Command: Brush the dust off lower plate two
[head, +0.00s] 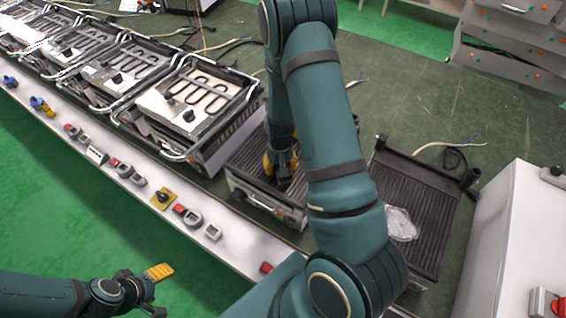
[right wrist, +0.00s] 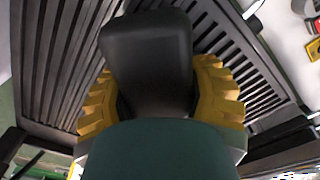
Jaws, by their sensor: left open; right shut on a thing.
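A dark ribbed plate in a metal frame (head: 245,158) lies on the bench under my right arm. A second dark ribbed plate (head: 432,205) lies to the right, with a pale, crumpled-looking patch (head: 401,224) on it. I cannot tell which is lower plate two. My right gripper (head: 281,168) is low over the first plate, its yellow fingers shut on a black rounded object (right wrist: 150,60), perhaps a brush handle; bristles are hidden. In the right wrist view, ribs (right wrist: 62,65) show on both sides of it. My left gripper (head: 150,288) is open and empty, low at left.
Several heating units with coiled elements (head: 198,92) stand in a row to the left. Switches and connectors, including a yellow one (head: 163,198), line the pale front ledge (head: 240,238). A white cabinet (head: 510,235) stands at right. Loose cables lie behind the plates.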

